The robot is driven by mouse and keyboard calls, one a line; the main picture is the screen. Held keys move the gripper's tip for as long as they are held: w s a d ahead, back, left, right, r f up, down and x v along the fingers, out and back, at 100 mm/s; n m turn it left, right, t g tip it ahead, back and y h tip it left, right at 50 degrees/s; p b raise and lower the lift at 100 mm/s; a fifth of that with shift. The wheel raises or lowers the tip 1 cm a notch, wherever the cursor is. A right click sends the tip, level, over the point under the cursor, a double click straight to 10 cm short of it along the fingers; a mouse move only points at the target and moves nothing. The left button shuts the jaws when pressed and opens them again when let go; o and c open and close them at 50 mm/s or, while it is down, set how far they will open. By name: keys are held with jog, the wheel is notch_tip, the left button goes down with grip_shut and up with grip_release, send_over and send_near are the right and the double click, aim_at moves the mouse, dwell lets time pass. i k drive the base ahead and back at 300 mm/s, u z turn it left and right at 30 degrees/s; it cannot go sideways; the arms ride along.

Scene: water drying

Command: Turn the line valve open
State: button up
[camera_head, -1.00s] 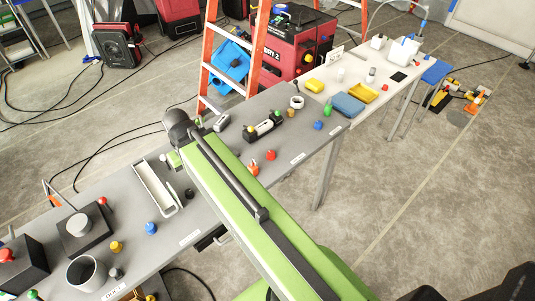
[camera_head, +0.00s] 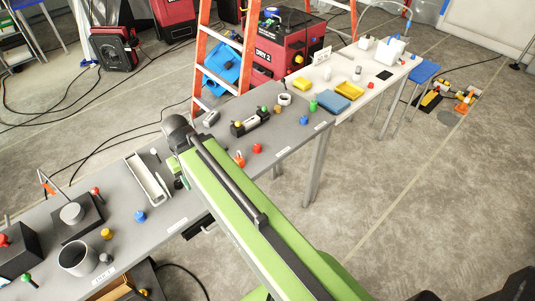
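My green arm (camera_head: 248,222) reaches from the lower right across the grey table, ending in a dark rounded joint (camera_head: 178,128). My gripper is not visible; the arm hides the area beneath it. I cannot tell for certain which fitting is the line valve. A red-tipped lever (camera_head: 96,191) stands on a black box with a grey round disc (camera_head: 72,213) at the left of the table. A red knob (camera_head: 3,240) sits on another black box at the far left. Both are apart from the visible arm.
The grey table (camera_head: 75,188) holds a white tray (camera_head: 148,181), a grey cup (camera_head: 78,257), and several coloured knobs. A white table (camera_head: 347,65) adjoins it at the back right. An orange ladder (camera_head: 205,50) and red machine (camera_head: 284,48) stand behind. Floor at the right is mostly clear.

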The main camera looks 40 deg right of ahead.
aim_at(256, 148)
jog(key=z, duration=0.25)
jog(key=k, duration=0.25)
jog(key=u, duration=1.75)
jog(key=k, duration=0.45)
jog(key=z, duration=0.8)
jog(key=i, duration=1)
jog(key=u, duration=0.05)
